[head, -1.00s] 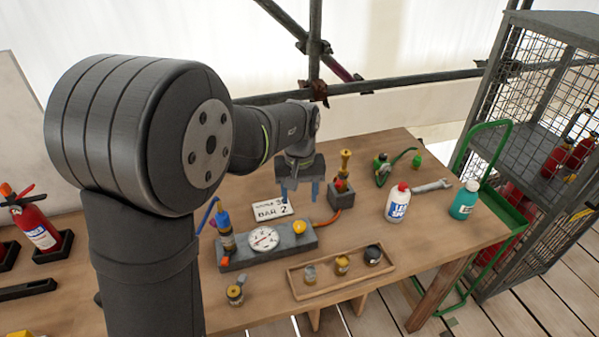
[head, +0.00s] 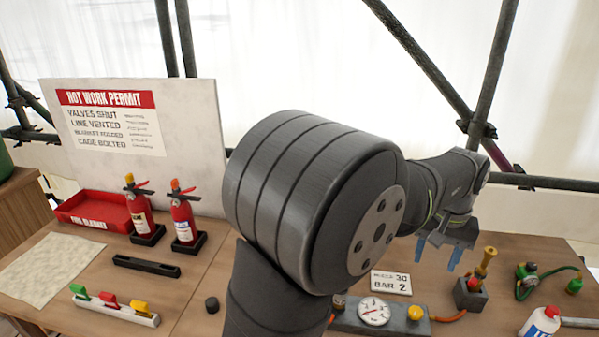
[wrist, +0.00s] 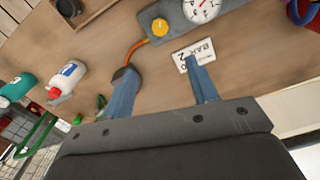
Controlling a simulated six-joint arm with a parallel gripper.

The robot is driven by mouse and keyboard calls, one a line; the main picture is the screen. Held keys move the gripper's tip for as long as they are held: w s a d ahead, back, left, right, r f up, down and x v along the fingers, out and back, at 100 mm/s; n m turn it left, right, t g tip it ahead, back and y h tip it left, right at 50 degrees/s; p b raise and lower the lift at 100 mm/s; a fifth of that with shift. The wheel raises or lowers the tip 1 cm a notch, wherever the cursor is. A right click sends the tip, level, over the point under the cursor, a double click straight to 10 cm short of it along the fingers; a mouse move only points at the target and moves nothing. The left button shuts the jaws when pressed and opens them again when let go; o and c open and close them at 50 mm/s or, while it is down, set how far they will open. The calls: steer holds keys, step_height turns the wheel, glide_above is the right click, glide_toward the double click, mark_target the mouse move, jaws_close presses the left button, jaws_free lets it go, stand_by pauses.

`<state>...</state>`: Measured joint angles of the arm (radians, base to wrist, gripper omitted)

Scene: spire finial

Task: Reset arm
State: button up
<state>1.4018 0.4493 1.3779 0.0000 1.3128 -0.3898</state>
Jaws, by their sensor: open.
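My gripper (head: 439,255) hangs above the wooden bench, right of the middle in the head view. Its two blue fingers are apart with nothing between them. In the wrist view my gripper (wrist: 163,90) also shows open and empty over the bench. The white BAR 2 card (head: 391,283) lies below and left of it. The torch on its dark block (head: 470,295) stands to its right. The gauge unit (head: 373,313) with a yellow knob is partly cut off at the bottom edge; it also shows in the wrist view (wrist: 204,10).
Two red extinguishers (head: 140,212) stand in black holders at the left, near a red tray (head: 92,210) and a permit board (head: 150,140). A rack of coloured clips (head: 113,308) and a pale cloth (head: 50,268) lie in front. A white bottle (head: 540,322) stands at the right.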

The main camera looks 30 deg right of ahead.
mark_target(417, 311)
steer(key=shift+f, duration=0.1)
step_height(417, 311, down, 17)
steer(key=shift+f, duration=0.15)
stand_by(0.5)
steer(key=shift+f, duration=0.15)
steer(key=shift+m, duration=0.8)
steer(key=m, duration=0.3)
steer(key=shift+m, duration=0.4)
steer(key=m, duration=0.6)
steer(key=shift+m, duration=0.4)
steer(key=shift+r, duration=1.15)
stand_by(0.6)
